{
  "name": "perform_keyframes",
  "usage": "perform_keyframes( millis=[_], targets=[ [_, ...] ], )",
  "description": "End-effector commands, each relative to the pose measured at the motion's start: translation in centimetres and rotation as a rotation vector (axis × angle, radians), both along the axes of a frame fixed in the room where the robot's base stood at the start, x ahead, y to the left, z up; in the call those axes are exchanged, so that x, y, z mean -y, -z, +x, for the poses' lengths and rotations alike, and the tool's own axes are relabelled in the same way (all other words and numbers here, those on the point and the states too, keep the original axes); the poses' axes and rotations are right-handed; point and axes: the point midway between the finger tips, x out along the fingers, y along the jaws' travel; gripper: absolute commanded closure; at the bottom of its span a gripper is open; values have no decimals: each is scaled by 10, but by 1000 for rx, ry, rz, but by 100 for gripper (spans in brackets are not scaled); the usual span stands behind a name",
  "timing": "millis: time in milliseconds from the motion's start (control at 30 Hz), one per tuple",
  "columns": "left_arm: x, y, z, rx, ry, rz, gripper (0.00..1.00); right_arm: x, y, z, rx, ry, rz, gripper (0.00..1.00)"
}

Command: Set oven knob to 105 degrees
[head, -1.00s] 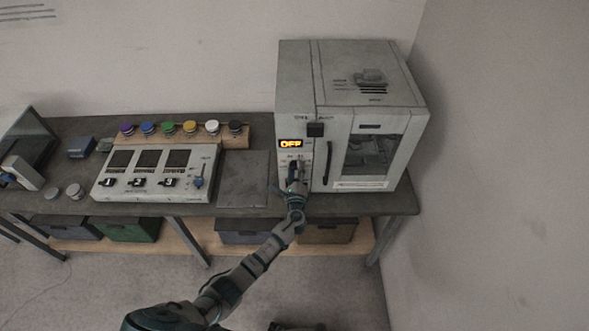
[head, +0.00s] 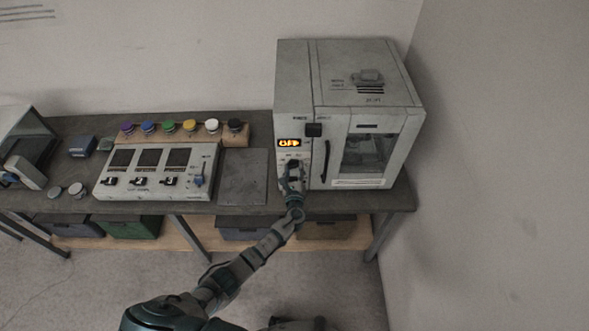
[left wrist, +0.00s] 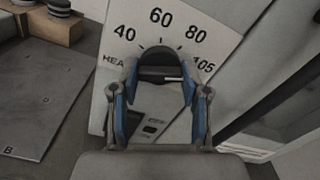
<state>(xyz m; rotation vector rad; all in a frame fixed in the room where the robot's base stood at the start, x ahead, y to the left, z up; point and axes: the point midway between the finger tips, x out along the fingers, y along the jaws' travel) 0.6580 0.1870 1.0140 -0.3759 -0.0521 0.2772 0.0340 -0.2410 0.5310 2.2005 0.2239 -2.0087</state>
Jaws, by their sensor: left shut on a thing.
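The oven (head: 352,95) stands at the right end of the bench. Its lit display (head: 289,143) reads OFF. My left gripper (head: 293,169) is at the control panel below the display and hides the knob in the head view. In the left wrist view, the dark knob (left wrist: 163,64) sits between the blue-padded fingers of the left gripper (left wrist: 160,82), which is shut on it. A short white mark on the knob points to the right. The dial scale (left wrist: 167,28) around it reads 40, 60, 80 and 105, with a partly hidden "HEA" label at left. My right gripper is not in view.
The oven door handle (head: 326,163) is just right of my left gripper. A flat grey plate (head: 244,178) lies left of the oven. A panel with switches (head: 153,172) and a row of coloured knobs (head: 190,126) stand further left.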

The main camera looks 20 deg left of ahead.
Motion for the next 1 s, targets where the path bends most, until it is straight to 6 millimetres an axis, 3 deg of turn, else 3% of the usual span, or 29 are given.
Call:
perform_keyframes(
  millis=[333, 367, 433, 800, 1000],
  targets=[
    [-1, -1, 0, 1, -1, 4, 89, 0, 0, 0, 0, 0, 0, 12],
    [-1, -1, 1, 1, -1, 4, 47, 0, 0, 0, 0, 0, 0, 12],
    [-1, 0, 0, 1, -1, 4, 30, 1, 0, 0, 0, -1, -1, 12],
    [1, 0, -3, -1, 0, 2, 29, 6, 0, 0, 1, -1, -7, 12],
    [10, 2, -34, -1, 2, -1, 29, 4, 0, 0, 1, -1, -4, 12]
  ],
)
